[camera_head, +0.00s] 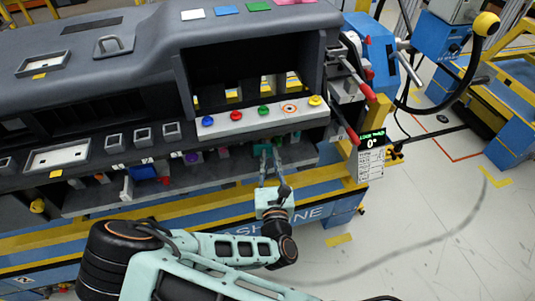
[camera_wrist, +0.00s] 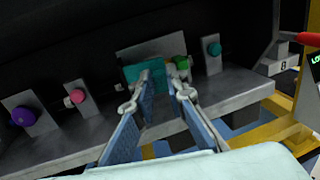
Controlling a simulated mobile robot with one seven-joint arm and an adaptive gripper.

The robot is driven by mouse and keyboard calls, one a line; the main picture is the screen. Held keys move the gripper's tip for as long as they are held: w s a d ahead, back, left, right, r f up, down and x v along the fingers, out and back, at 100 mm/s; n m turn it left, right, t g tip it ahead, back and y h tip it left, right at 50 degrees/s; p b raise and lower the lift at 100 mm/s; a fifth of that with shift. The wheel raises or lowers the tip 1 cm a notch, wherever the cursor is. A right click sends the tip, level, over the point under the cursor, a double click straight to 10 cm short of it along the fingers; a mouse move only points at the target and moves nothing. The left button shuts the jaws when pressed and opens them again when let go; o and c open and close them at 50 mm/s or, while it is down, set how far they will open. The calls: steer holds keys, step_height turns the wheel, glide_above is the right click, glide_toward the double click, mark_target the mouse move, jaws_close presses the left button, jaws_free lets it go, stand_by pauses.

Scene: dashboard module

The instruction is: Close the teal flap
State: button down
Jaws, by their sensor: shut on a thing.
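The teal flap (camera_wrist: 132,74) is a teal plate on a grey mount (camera_wrist: 150,50), under the dark overhang of the dashboard module. In the head view the teal flap (camera_head: 262,149) shows small, below the row of coloured knobs. My gripper (camera_wrist: 163,74) reaches in from the front, and its fingertips are at the teal flap, shut on it. The fingers hide part of the flap, and I cannot tell its exact angle. In the head view my gripper (camera_head: 268,158) points up at the flap from below.
A green knob (camera_wrist: 180,62) is close behind the right finger, and a teal knob (camera_wrist: 213,49) is to its right. Pink (camera_wrist: 77,96) and purple (camera_wrist: 23,116) knobs are to the left. Red-tipped levers (camera_head: 369,92) stick out on the module's right side.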

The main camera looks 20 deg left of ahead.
steer(key=shift+w+d+n+g+y+p, duration=0.1)
steer(key=shift+w+n+g+y+p, duration=0.3)
steer(key=shift+n+y+p, duration=0.45)
steer(key=shift+w+d+n+g+y+p, duration=0.1)
steer(key=shift+w+n+g+y+p, duration=0.35)
steer(key=shift+y, duration=0.6)
steer(key=shift+s, duration=0.15)
steer(key=c, duration=1.9)
jaws_free()
steer(key=shift+c, duration=0.2)
steer(key=v, duration=0.7)
steer(key=shift+s, duration=0.2)
steer(key=shift+w+d, duration=0.1)
steer(key=shift+d, duration=0.05)
